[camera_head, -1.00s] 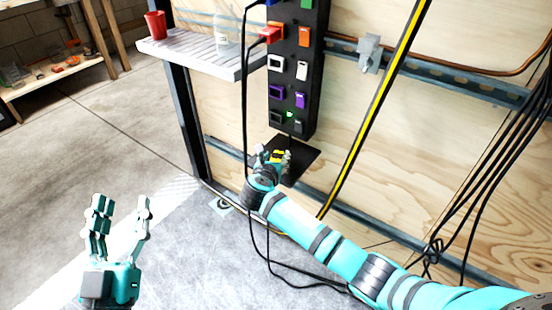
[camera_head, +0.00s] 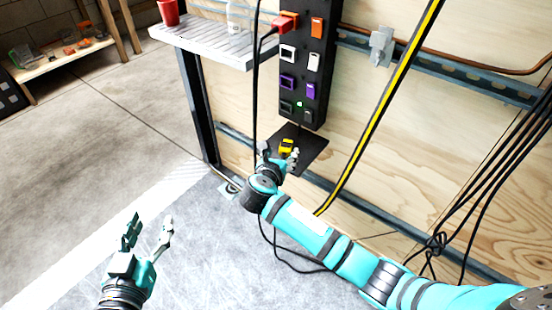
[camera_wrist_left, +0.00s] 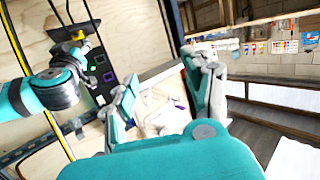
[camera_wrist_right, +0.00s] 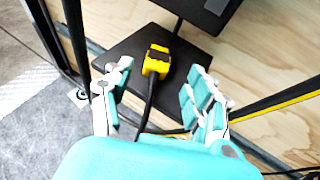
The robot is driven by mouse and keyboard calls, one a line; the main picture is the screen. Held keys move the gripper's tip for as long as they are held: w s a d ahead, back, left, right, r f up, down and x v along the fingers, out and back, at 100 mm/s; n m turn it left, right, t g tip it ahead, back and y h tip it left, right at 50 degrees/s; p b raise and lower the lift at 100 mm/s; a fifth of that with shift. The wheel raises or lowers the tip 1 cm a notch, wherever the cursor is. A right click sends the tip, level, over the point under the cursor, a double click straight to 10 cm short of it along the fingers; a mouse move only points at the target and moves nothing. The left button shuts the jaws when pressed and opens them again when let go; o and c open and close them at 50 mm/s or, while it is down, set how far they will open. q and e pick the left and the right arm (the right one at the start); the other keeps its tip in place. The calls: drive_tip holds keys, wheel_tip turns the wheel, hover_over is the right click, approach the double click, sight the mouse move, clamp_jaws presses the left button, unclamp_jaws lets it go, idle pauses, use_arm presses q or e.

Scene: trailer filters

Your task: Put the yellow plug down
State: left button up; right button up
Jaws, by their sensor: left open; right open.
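The yellow plug (camera_head: 287,146) lies on the dark plate (camera_head: 312,150) below the black socket strip (camera_head: 305,75). In the right wrist view the plug (camera_wrist_right: 157,60) rests on the plate (camera_wrist_right: 190,72), with its black cable running back between my fingers. My right gripper (camera_head: 279,160) is open just in front of the plug; its fingertips (camera_wrist_right: 158,82) are on either side of the cable, apart from the plug. My left gripper (camera_head: 150,232) is open and empty, low at the left over the grey floor, away from the plate.
A red plug (camera_head: 285,22) sits in the strip. A white shelf (camera_head: 205,42) with a red cup (camera_head: 168,12) is at upper left. A yellow-black striped cable (camera_head: 385,110) hangs right of the plate. Several black cables (camera_head: 480,165) hang at far right.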

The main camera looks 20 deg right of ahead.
drive_tip(key=s+a+f+m+g+y+p, duration=0.25)
drive_tip(key=s+m+y, duration=0.25)
drive_tip(key=s+m, duration=0.85)
use_arm(q)
drive_tip(key=s+a+f+g+y, duration=0.1)
drive_tip(key=s+a+f+g, duration=0.1)
drive_tip(key=s+f+g, duration=0.3)
wheel_tip(320, 180, down, 3)
drive_tip(key=shift+a+r+g+y+b, duration=0.15)
drive_tip(key=shift+a+g+y+b, duration=0.15)
drive_tip(key=shift+y+b, duration=0.15)
use_arm(e)
drive_tip(key=s+d+r+m+y, duration=0.1)
drive_tip(key=s+r+m, duration=0.1)
drive_tip(key=s+m, duration=0.4)
drive_tip(key=s+d+r+m+y, duration=0.1)
drive_tip(key=s+r+m+y, duration=0.1)
drive_tip(key=s+m, duration=0.4)
drive_tip(key=shift+d+r+m+t+y, duration=0.15)
drive_tip(key=shift+d+m+t+y, duration=0.15)
drive_tip(key=shift+m, duration=0.85)
use_arm(q)
drive_tip(key=shift+d, duration=0.15)
